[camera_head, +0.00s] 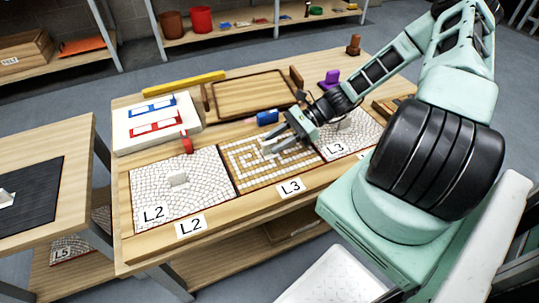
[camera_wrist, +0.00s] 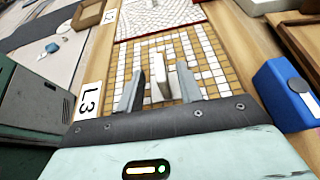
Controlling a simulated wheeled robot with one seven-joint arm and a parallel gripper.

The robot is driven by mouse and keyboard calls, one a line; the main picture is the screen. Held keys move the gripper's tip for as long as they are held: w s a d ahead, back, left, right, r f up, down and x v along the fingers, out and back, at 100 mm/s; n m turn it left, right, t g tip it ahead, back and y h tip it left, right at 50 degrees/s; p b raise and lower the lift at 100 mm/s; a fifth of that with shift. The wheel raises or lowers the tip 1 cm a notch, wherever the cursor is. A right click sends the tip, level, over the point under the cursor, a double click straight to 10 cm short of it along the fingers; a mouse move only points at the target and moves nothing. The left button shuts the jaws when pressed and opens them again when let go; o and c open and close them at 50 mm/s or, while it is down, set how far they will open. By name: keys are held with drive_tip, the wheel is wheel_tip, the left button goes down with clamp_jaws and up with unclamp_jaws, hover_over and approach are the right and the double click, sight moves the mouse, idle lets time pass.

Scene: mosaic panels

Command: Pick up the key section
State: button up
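The key section (camera_head: 247,178) is a square mosaic panel with a brown and white Greek-key pattern. It lies flat on the table between two pale panels. In the wrist view the key section (camera_wrist: 208,62) has a white upright grip block (camera_wrist: 160,80) near its middle. My gripper (camera_head: 268,147) is over this panel. In the wrist view my gripper (camera_wrist: 160,68) is open, with one grey finger on each side of the block. Small gaps show between fingers and block. How low the fingertips reach is hard to tell.
A pale L2 panel (camera_head: 160,195) lies left; another pale panel (camera_head: 362,133) lies right, partly behind my arm. Behind are a blue block (camera_head: 267,117), a red clamp-like item (camera_head: 186,142), a wooden tray (camera_head: 250,95) and a white box (camera_head: 150,125). An L3 label (camera_head: 290,187) marks the front edge.

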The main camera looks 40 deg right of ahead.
sight(262, 150)
drive_tip(key=b+x, duration=0.1)
drive_tip(key=x, duration=0.3)
drive_tip(key=shift+w+a+f, duration=0.1)
drive_tip(key=shift+w+f, duration=0.05)
clamp_jaws()
wheel_tip(262, 150, up, 10)
drive_tip(key=p, duration=0.3)
drive_tip(key=w+a+m+t+h, duration=0.2)
drive_tip(key=w+m+t, duration=0.2)
drive_tip(key=w, duration=0.3)
wheel_tip(262, 150, up, 14)
drive_tip(key=p, duration=2)
drive_tip(key=shift+w+p, duration=0.35)
